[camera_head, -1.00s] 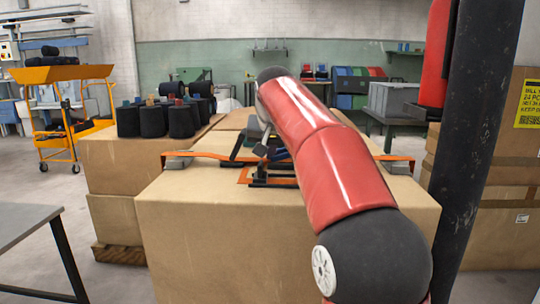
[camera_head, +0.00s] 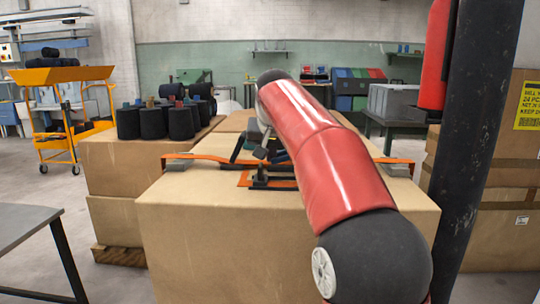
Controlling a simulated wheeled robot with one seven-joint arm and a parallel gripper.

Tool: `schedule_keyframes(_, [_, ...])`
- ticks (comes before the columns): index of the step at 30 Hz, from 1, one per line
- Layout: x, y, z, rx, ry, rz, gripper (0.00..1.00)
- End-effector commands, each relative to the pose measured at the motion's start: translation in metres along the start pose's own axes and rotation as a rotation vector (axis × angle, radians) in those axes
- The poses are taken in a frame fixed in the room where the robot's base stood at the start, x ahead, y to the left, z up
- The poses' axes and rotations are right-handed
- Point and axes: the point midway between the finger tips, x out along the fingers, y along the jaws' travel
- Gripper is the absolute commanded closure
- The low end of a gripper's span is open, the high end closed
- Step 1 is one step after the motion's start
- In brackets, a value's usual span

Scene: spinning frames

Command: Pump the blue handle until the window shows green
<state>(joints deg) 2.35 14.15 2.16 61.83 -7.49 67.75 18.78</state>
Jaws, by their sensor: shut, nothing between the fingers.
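A small dark tool with an orange base plate (camera_head: 243,179) sits on top of the large cardboard box (camera_head: 230,225), across an orange strap (camera_head: 209,158). A dark blue part (camera_head: 279,156), which looks like the handle, shows beside my arm just above the tool. My gripper (camera_head: 261,153) is shut and empty, low over the tool and close to the blue part. I cannot tell whether they touch. My red arm covers the right side of the tool. The window and its colour cannot be made out.
Several dark spools (camera_head: 155,121) stand on a cardboard stack at the left. A dark post (camera_head: 475,150) rises close on the right of my arm. A grey table (camera_head: 25,224) is at the lower left. The front of the box top is clear.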

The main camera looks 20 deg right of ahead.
Motion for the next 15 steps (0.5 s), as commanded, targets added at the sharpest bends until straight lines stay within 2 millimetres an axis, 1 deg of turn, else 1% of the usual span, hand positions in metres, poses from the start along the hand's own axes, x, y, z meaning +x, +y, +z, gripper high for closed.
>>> schedule_keyframes(1, [0.007,0.005,0.004,0.003,-0.033,0.019,1.0])
schedule_keyframes(15, [-0.012,-0.012,-0.009,0.0,-0.023,0.01,1.0])
